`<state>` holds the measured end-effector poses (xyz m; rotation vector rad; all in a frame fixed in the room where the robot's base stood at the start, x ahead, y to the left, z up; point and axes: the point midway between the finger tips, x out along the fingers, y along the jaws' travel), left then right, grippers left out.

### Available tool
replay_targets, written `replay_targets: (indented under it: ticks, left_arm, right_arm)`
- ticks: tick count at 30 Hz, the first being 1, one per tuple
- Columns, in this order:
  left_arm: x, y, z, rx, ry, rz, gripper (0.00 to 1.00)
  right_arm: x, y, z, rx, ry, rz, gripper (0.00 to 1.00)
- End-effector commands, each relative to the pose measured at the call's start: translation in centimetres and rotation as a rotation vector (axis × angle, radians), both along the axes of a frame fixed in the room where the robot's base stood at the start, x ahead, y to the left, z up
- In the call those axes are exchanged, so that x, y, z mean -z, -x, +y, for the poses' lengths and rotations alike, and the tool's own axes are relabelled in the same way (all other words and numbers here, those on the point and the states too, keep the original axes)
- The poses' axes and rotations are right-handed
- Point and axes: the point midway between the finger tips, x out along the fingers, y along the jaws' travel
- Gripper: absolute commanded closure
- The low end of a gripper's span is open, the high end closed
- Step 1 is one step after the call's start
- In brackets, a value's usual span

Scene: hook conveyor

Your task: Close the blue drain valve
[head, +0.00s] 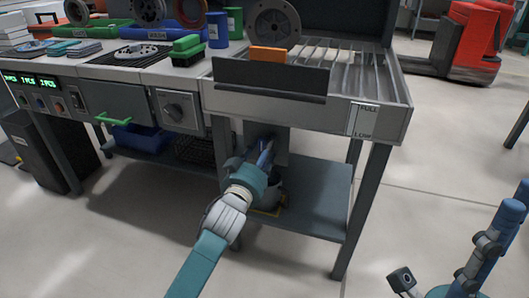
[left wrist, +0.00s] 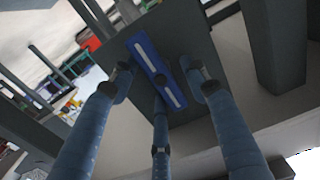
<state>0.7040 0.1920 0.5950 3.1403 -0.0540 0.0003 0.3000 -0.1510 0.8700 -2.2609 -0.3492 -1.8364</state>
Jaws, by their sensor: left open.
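In the left wrist view the blue drain valve handle (left wrist: 145,55) is a flat bar with pale strips and a dark hub, mounted on a dark grey panel (left wrist: 190,35). It lies slantwise in the picture. My left gripper (left wrist: 160,85) is open, with fingers on either side of the handle and a third finger below. I cannot tell whether any finger touches it. In the head view my left gripper (head: 262,150) reaches under the sink bench and largely hides the valve. My right gripper (head: 458,240) is at the lower right, its fingers spread, empty.
The slatted bench (head: 362,95) overhangs my left gripper, with a lower shelf (head: 318,205) below. A pail (head: 270,190) stands under the gripper, partly hidden. A bench leg (head: 360,205) stands to the right. Open floor (head: 420,150) lies right of the bench.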

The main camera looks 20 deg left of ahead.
Motion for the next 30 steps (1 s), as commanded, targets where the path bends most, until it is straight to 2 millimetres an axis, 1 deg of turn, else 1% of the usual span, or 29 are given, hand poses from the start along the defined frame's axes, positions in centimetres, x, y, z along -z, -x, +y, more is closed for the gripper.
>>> replay_targets:
  ticks: [5, 6, 8, 12, 13, 22, 30]
  left_arm:
    - [0.0, 0.0, 0.0, 0.0, 0.0, 0.001, 0.54]
    - [0.0, 0.0, 0.0, 0.0, 0.0, 0.001, 0.58]
    - [0.0, 0.0, 0.0, 0.0, -0.001, 0.001, 0.7]
    - [0.0, 0.0, 0.0, 0.0, -0.001, 0.001, 0.98]
    - [0.0, 0.0, 0.0, 0.0, -0.001, 0.001, 1.0]
    - [-0.1, 0.0, 0.0, 0.0, -0.032, 0.0, 1.0]
    - [-0.1, 0.0, -0.2, 0.0, -0.172, -0.002, 1.0]
  right_arm:
    - [0.0, 0.0, 0.0, 0.0, 0.0, 0.0, 0.65]
    - [0.0, 0.0, 0.0, 0.0, 0.0, 0.001, 0.65]
    - [0.0, 0.0, 0.0, 0.0, 0.0, 0.001, 0.65]
    - [0.0, 0.0, 0.0, 0.0, 0.0, 0.001, 0.65]
    - [0.0, 0.0, 0.0, 0.0, 0.0, 0.001, 0.65]
    - [-0.5, 0.0, 0.0, 0.0, 0.0, 0.001, 0.65]
    - [-2.4, 0.0, 0.0, 0.0, 0.0, 0.001, 0.65]
